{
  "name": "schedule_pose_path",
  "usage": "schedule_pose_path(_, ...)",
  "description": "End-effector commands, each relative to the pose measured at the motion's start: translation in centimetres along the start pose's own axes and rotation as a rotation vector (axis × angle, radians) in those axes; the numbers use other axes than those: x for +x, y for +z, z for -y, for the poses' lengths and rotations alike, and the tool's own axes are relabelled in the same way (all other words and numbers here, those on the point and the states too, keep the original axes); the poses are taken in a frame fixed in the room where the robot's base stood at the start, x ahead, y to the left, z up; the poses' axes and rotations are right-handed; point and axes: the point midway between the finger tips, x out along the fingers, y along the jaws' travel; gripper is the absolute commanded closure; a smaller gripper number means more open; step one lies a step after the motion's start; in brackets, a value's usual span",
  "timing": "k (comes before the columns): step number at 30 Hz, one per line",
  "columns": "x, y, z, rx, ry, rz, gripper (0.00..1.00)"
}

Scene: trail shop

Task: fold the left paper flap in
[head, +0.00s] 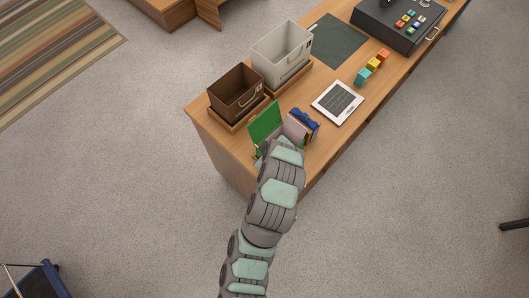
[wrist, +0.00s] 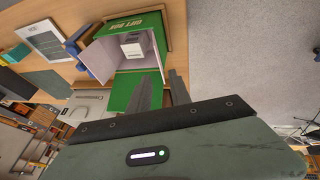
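A green gift box (wrist: 128,24) lies open in the wrist view, with lettering on its green side. Pale lilac paper (wrist: 98,60) lines it and stands up at its left in that view; I cannot tell which piece is the left flap. A small white and grey item (wrist: 133,46) sits inside. A green panel (wrist: 122,88) of the box is near my fingers. In the head view the box's green lid (head: 265,122) stands raised, and my arm covers much of the box. My gripper (wrist: 164,75) is open and empty, its fingers apart, just beside the green panel.
A blue object (head: 305,119) stands right beside the box. A brown bin (head: 236,95) and a white bin (head: 282,55) stand behind it on the wooden counter (head: 212,142). A tablet (head: 337,103), coloured blocks (head: 373,65) and a black register (head: 399,22) are farther right.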

Motion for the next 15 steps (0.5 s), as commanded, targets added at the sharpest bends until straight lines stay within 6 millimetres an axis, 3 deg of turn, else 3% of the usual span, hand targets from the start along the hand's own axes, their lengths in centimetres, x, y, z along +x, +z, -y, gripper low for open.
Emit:
schedule_pose_path(1,1.3,0.2,0.2,-0.001,0.001,0.0,0.75)
schedule_pose_path(6,4.0,0.3,0.2,0.0,0.001,0.0,0.75)
schedule_pose_path(15,7.5,0.0,0.0,0.002,-0.003,0.001,0.75)
